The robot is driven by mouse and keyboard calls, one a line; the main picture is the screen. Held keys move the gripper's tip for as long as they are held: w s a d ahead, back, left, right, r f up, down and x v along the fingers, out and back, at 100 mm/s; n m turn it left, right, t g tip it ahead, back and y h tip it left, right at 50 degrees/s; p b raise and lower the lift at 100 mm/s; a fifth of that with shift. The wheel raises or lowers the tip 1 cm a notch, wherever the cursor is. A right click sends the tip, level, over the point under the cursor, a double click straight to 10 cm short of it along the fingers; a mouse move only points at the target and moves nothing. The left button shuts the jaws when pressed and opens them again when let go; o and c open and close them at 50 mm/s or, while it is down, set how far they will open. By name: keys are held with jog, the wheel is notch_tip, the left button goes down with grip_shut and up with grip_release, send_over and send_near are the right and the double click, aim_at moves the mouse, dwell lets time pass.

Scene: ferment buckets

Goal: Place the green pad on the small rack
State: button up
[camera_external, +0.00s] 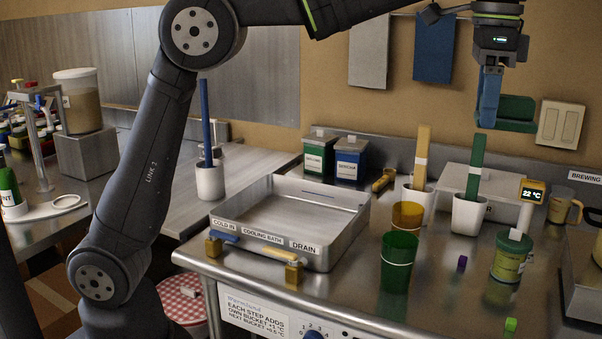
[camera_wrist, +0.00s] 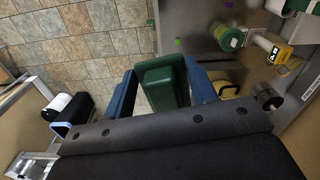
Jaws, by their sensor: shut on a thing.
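My gripper (camera_external: 489,122), with blue fingers, is shut on the green pad (camera_external: 516,112) and holds it high above the right part of the steel counter. The pad is dark green and blocky. It also shows between the two blue fingers in the wrist view (camera_wrist: 163,84). I cannot pick out the small rack with certainty in either view.
White pots with upright paddles stand behind. Cloths hang on the wall.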

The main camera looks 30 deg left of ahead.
jog(key=w+a+r+n, duration=0.1)
jog(key=w+a+n, duration=1.7)
jog(key=w+a, duration=0.5)
jog(key=w+a+n, duration=0.2)
jog(key=a+n, duration=0.4)
jog(key=a, duration=0.5)
jog(key=w+a+n, duration=0.3)
jog(key=a+n, duration=0.4)
jog(key=a, duration=0.4)
jog(key=s+a+n, duration=0.3)
jog(key=a+n, duration=0.4)
jog(key=a, duration=0.4)
jog(key=s+a+n, duration=0.4)
jog(key=a+n, duration=0.3)
jog(key=a, duration=0.4)
jog(key=s+a+n, duration=0.3)
jog(key=a+n, duration=0.4)
jog(key=a, duration=0.4)
notch_tip(320, 180, down, 26)
jog(key=a+f, duration=0.2)
jog(key=a, duration=0.1)
jog(key=s+a+f, duration=0.1)
jog(key=a+f, duration=0.1)
jog(key=a, duration=0.2)
jog(key=s+a+f, duration=0.1)
jog(key=a+f, duration=0.2)
jog(key=shift+a+f, duration=0.1)
jog(key=shift+a, duration=0.3)
jog(key=shift+a+f, duration=0.1)
jog(key=shift+f, duration=1.95)
